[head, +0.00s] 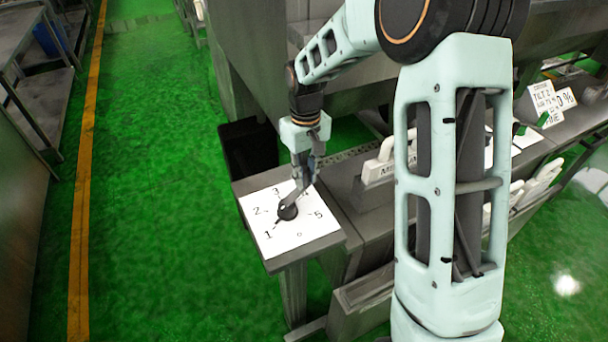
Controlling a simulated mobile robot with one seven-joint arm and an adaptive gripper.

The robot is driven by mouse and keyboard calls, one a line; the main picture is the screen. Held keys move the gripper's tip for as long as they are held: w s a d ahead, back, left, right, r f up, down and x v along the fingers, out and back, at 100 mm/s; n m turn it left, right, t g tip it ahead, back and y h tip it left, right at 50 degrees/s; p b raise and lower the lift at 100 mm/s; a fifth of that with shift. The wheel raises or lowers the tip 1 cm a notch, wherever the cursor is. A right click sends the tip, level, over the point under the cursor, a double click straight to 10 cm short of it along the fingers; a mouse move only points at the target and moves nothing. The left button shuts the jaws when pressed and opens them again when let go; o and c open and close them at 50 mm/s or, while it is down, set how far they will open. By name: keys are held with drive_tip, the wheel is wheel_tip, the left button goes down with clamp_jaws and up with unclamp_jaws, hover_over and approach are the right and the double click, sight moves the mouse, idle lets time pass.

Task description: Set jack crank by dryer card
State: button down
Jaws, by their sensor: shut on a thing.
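A jack crank (288,211) with a round black hub sits on a white dial plate (262,232) at the near end of the grey bench. The plate carries the numbers 1, 2, 3 and 5; the 4 is mostly hidden by my gripper. My gripper (304,180) points down over the plate and is shut on the crank, whose arm slants up and right from the hub, on the side of 3 and 4. Its exact setting is hard to read. A white card (546,103) with black print including "TILT" stands farther right; its text is too small to read fully.
A second card with "%" (565,98) stands beside it. A white block with lettering (380,165) sits on the bench right of the dial. A black bin (248,146) stands behind. The green floor at left is clear, with a yellow line (84,190).

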drive_tip(key=m, duration=0.1)
drive_tip(key=s+d+m+b, duration=0.1)
drive_tip(key=m, duration=0.1)
drive_tip(key=shift+s+b, duration=0.25)
drive_tip(key=shift+b, duration=0.05)
drive_tip(key=m, duration=0.1)
drive_tip(key=s+m+b, duration=0.1)
drive_tip(key=shift+s+d+m, duration=0.25)
drive_tip(key=shift+d+m, duration=0.1)
drive_tip(key=shift+m, duration=0.05)
drive_tip(key=s+m, duration=0.1)
drive_tip(key=s+m+b, duration=0.1)
drive_tip(key=m, duration=0.1)
drive_tip(key=shift+d, duration=0.15)
drive_tip(key=shift+s+m, duration=0.55)
drive_tip(key=shift+m, duration=0.55)
drive_tip(key=c, duration=1.7)
unclamp_jaws()
drive_tip(key=shift+c, duration=0.2)
drive_tip(key=shift+r, duration=0.15)
